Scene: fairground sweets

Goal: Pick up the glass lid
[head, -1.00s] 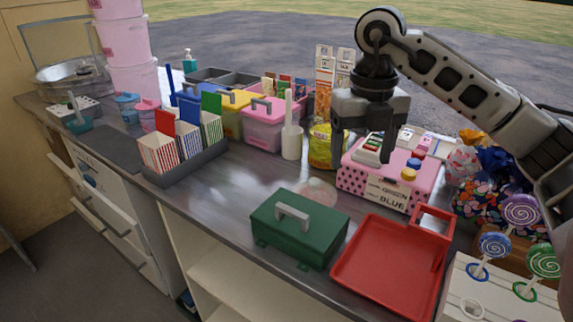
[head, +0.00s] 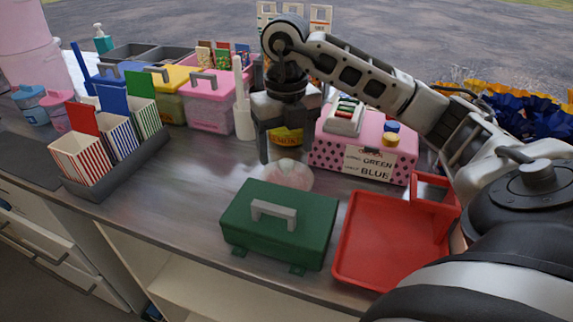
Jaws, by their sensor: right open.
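The glass lid (head: 289,176) is a clear, faintly pinkish round piece. It lies on the grey counter just behind the green box with a grey handle (head: 279,222). My right gripper (head: 285,153) points down with its fingers apart. In the picture it is just above and behind the lid, with nothing between its fingers. I cannot tell how high it is over the counter. My left gripper is not in view.
A red tray (head: 388,250) stands right of the green box. A pink dotted box (head: 360,155) is behind the tray. A white cylinder (head: 243,115) and pink bin (head: 211,108) stand left of my gripper. Striped cartons (head: 81,158) are at left; the counter between is clear.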

